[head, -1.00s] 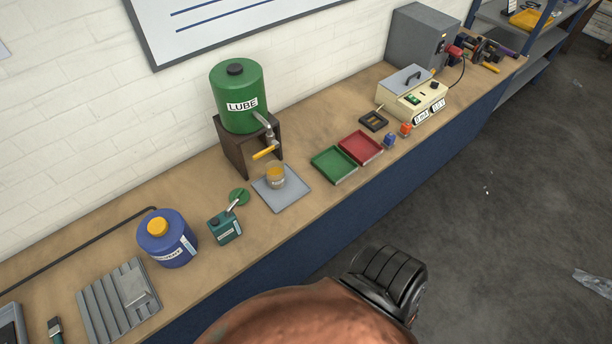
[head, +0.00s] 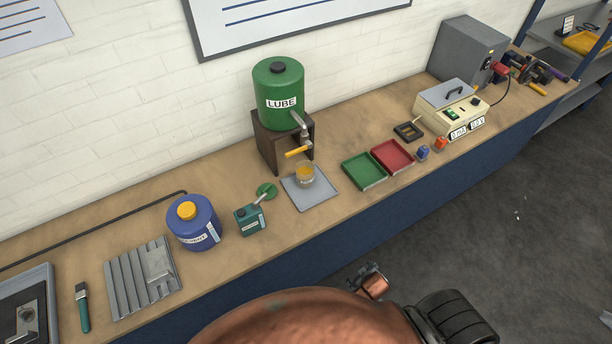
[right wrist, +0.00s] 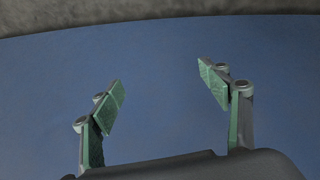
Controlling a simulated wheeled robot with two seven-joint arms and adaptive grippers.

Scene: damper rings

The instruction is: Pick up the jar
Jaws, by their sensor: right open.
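A small clear jar (head: 306,177) with amber contents stands upright on a grey mat (head: 318,193), below the yellow-handled tap of the green LUBE tank (head: 278,95). A green disc (head: 266,190), perhaps a lid, lies left of the mat. My right gripper (right wrist: 164,90) shows in the right wrist view with its two green-padded fingers wide apart and nothing between them. The blue bench front fills that view behind the fingers, and the jar is not in it. In the head view my arm is low in front of the bench, well away from the jar. My left gripper is not in view.
A beige meter box (head: 452,110) is further right. The bench's front strip before the mat is clear.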

